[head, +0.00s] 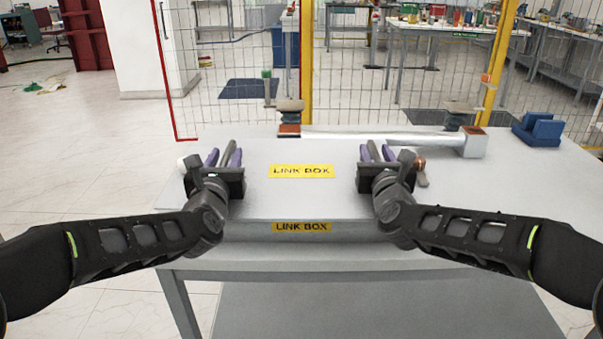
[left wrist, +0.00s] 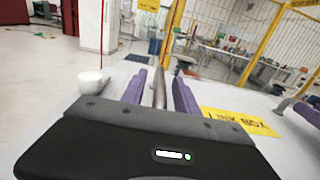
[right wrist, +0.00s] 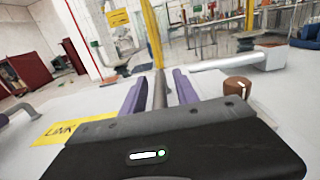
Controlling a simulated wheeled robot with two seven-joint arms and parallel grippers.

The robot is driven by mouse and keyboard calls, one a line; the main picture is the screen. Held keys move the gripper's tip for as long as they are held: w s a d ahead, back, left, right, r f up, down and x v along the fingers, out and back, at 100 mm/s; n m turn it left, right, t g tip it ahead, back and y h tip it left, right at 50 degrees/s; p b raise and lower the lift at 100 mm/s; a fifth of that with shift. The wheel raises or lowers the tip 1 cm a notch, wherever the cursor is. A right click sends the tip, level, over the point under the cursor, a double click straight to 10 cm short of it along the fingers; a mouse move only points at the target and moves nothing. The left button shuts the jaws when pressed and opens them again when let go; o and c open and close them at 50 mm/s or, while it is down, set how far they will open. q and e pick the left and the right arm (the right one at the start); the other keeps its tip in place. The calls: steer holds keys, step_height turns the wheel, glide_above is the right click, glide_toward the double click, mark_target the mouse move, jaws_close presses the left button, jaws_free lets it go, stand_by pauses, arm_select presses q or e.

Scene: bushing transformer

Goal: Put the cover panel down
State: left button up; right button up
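The cover panel (head: 300,200) is a flat light-grey lid with yellow LINK BOX labels on its top and front face. It lies level at the table's front; I cannot tell whether its underside touches the table. My left gripper (head: 223,157) is at its left side, with a grey bar, apparently a handle (left wrist: 160,88), between its purple fingers. My right gripper (head: 378,152) is at its right side, around a similar bar (right wrist: 160,90). In both wrist views, gaps show between bar and fingers, so both grippers look open. The lower ends of the bars are hidden.
The table (head: 480,215) has free room on the right. Behind the panel lies a white-grey tube (head: 390,139) with copper-coloured ends. A brown cylindrical part (right wrist: 238,87) stands beside my right gripper, a white cup-like part (left wrist: 92,82) beyond my left. A blue block (head: 538,130) sits back right.

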arm_select(q)
steer(key=s, duration=1)
steer(key=shift+s, duration=0.1)
arm_select(e)
steer(key=shift+s, duration=0.1)
steer(key=s, duration=1.2)
